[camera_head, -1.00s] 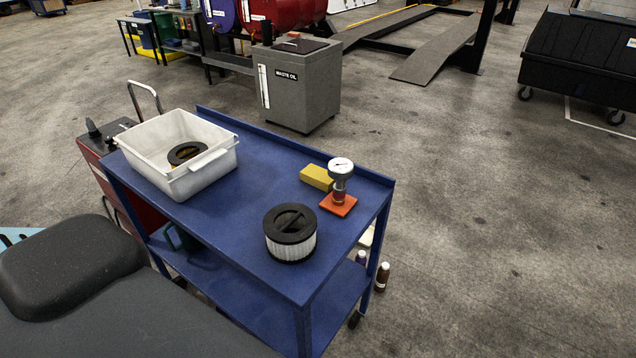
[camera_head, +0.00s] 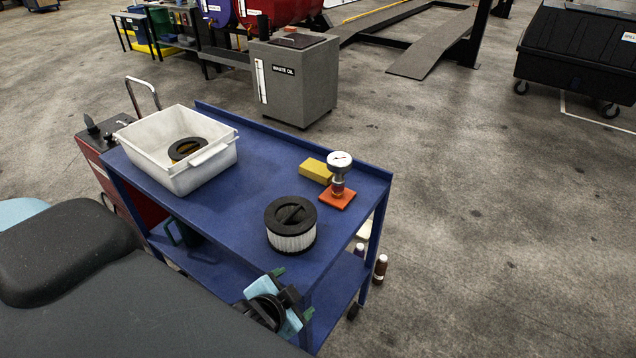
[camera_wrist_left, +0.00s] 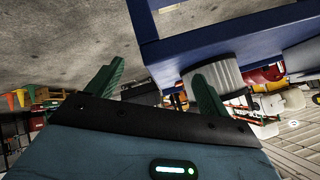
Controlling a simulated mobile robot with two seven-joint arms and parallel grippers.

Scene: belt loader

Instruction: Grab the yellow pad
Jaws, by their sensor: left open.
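The yellow pad (camera_head: 316,171) is a small block lying flat on the blue cart top near its back right edge. It lies just behind a gauge (camera_head: 339,172) on an orange base (camera_head: 338,199). My left gripper (camera_head: 294,291), light blue with green fingertips, is at the cart's near edge, well in front of the pad and apart from it. In the left wrist view its fingers (camera_wrist_left: 158,92) are spread with nothing held between them. I cannot make out the pad in that view. My right gripper is not in view.
A black-topped white filter (camera_head: 291,228) stands on the blue cart (camera_head: 245,215) between my left gripper and the pad. A white bin (camera_head: 190,180) holding another filter stands at the cart's left. The cart has a raised back rim. Bottles (camera_head: 380,268) stand beside the cart's right side.

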